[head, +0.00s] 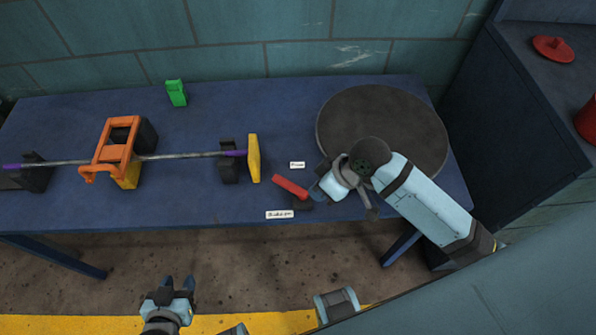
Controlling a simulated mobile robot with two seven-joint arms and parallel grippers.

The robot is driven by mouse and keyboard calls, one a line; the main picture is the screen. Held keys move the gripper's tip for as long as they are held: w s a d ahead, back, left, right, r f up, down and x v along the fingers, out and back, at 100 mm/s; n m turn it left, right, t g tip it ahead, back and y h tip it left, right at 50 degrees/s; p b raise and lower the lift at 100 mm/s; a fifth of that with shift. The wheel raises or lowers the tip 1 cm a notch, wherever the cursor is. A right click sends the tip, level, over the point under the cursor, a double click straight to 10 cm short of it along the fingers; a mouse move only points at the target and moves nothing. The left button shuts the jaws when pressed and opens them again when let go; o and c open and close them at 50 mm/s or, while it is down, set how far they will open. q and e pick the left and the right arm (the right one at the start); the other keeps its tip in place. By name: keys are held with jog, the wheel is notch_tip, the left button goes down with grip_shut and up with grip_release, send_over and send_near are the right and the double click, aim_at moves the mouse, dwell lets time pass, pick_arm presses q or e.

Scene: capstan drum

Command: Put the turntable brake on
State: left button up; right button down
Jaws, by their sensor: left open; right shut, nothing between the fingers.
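The turntable (400,115) is a large dark round disc at the right of the blue bench. The brake lever has a red handle (290,186) and a dark base just left of the turntable. Its handle points up and left, between a white label (297,165) above, which seems to read "Free", and a "Brake on" label (280,214) below. My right gripper (317,193) is shut and empty, with its blue fingertips close to the right end of the handle; I cannot tell whether they touch. My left gripper (178,284) is open and empty, in front of the bench at bottom left.
On the bench (60,215), a shaft (185,156) with purple ends lies across dark supports, with an orange frame (112,145) and a yellow plate (253,158). A green piece (176,93) stands behind. A dark cabinet (520,110) bounds the right side.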

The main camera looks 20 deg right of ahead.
jog(key=n+g+y, duration=0.1)
jog(key=g+y, duration=0.1)
send_near(290, 188)
jog(key=w+d, duration=0.2)
jog(key=w, duration=0.2)
jog(key=x, duration=0.9)
jog(key=shift+s+a+f, duration=0.15)
jog(key=shift+f, duration=0.15)
